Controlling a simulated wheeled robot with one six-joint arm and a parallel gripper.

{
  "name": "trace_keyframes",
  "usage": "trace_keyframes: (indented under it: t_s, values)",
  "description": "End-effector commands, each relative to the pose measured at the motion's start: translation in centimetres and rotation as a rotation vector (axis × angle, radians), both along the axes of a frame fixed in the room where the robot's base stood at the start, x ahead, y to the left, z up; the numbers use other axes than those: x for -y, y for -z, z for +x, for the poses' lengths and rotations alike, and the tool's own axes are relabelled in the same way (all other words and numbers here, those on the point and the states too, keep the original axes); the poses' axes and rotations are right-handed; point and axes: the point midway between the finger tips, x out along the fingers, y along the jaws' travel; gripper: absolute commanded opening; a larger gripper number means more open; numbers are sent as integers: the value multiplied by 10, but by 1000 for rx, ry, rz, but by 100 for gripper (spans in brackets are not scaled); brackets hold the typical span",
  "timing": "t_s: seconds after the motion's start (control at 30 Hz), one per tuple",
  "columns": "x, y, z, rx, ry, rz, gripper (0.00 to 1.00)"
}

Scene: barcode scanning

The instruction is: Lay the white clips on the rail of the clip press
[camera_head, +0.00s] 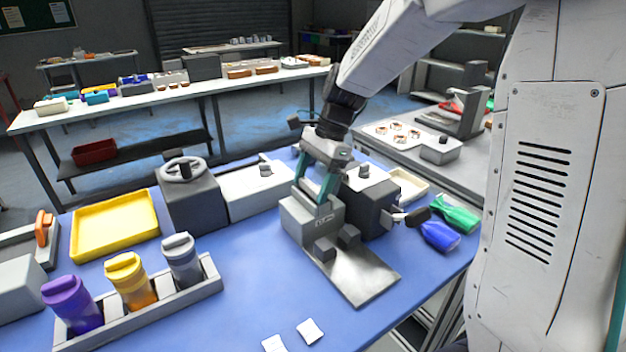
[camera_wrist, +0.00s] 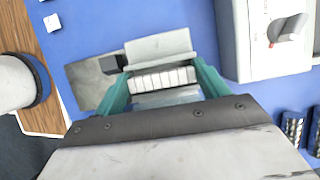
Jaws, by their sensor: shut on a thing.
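My gripper (camera_head: 313,188) is directly over the grey clip press (camera_head: 322,222), its teal fingers pointing down close to the block. In the wrist view my gripper (camera_wrist: 165,80) is shut across a row of white clips (camera_wrist: 165,79), which spans between the fingers. The press's grey top (camera_wrist: 158,45) lies right beside the row, and its metal plate (camera_wrist: 88,82) extends left. The rail is hard to make out, and I cannot tell whether the clips touch it.
A white box (camera_head: 245,197) stands left of the press. A rack (camera_head: 205,292) with purple, yellow and grey cups and a yellow tray (camera_head: 115,225) are left. White squares (camera_head: 310,331) lie at the front.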

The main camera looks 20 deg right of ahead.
Motion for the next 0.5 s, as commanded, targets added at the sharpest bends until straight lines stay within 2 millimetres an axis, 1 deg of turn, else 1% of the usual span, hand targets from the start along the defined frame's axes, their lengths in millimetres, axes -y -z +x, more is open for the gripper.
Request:
trace_keyframes:
  t_s: [0.03, 0.1, 0.13, 0.17, 0.2, 0.5]
  values:
    - [0, 8, -2, -10, 0, -3, 49]
    - [0, 9, -3, -12, 0, -3, 49]
    - [0, 10, -3, -13, 0, -4, 82]
    - [0, 10, -3, -13, 0, -4, 90]
    - [0, 10, -3, -14, -1, -4, 95]
    - [1, 10, -4, -16, -4, -5, 95]
